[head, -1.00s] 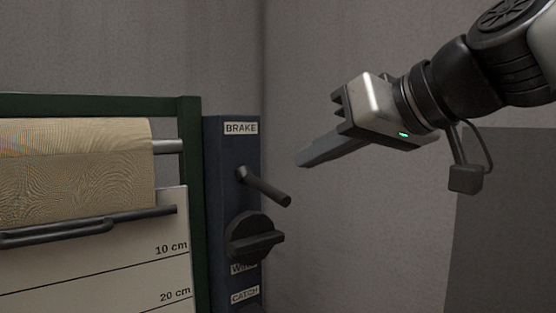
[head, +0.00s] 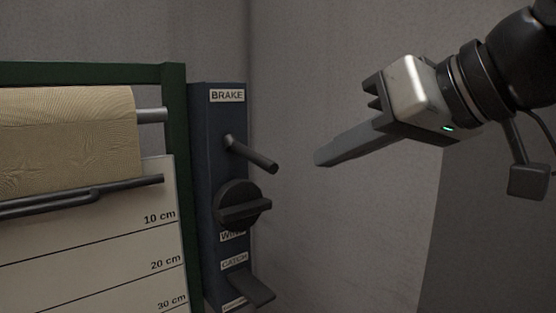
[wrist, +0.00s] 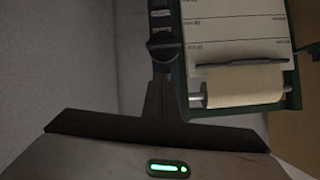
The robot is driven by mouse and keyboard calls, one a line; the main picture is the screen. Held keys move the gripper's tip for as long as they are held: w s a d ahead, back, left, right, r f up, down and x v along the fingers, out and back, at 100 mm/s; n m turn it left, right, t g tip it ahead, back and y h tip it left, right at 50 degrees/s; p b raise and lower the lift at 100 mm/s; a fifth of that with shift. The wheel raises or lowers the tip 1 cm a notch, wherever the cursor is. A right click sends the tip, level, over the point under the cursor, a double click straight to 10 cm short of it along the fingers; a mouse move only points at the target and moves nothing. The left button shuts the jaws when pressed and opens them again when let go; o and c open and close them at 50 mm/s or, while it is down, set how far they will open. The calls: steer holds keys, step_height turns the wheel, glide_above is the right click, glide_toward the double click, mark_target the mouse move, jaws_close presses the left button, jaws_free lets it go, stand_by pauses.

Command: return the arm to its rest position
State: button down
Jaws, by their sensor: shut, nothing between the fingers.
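My gripper (head: 322,157) is in the right half of the head view, pointing left and slightly down. Its fingers are together with nothing between them. It hangs in free air to the right of the dark blue control panel (head: 222,118), apart from the brake lever (head: 252,154). In the wrist view the closed fingers (wrist: 157,98) overlap the panel in the picture. My arm reaches in from the upper right.
A green frame (head: 176,200) holds a roll of tan material (head: 65,140) above a white board (head: 110,240) marked in centimetres. The panel carries a black knob (head: 243,205) and a lower catch lever (head: 250,290). Grey walls stand behind.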

steer(key=s+d+f+m+g+h, duration=0.2)
steer(key=s+f+h, duration=0.15)
steer(key=f, duration=1.05)
steer(key=s+d+f+m+g+h, duration=0.1)
steer(key=s+f+m+g+h, duration=0.2)
steer(key=f, duration=1.2)
step_height(320, 180, up, 22)
steer(key=w+p, duration=0.1)
steer(key=p, duration=2)
steer(key=shift+n+h+p, duration=0.35)
steer(key=shift+n+p, duration=0.05)
